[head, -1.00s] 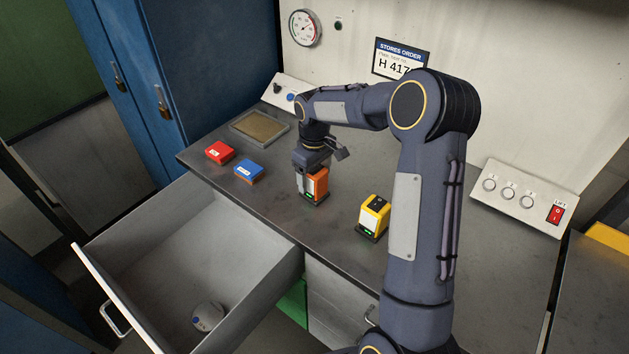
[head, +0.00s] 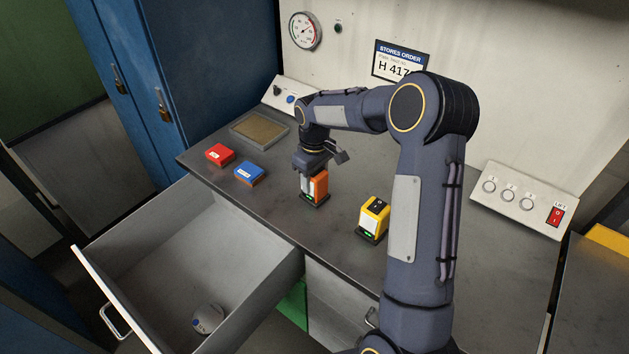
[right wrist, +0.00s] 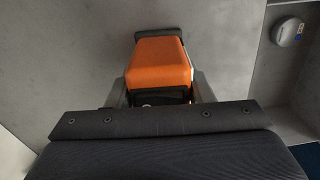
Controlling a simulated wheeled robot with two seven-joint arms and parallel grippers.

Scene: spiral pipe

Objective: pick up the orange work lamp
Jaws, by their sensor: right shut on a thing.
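The orange work lamp (head: 320,186) stands upright on the grey bench top, with a dark base and a small green light low on its front. My right gripper (head: 309,186) comes down on it from above and is shut on it. In the right wrist view the lamp's orange body (right wrist: 160,64) sits between the two fingers (right wrist: 162,95). Its lower part is partly hidden by the gripper there. I cannot tell whether the base is clear of the bench. My left gripper is not in view.
A yellow lamp (head: 374,216) stands to the right, near my right arm. A red box (head: 220,154) and a blue box (head: 249,173) lie to the left, before a shallow tray (head: 285,128).

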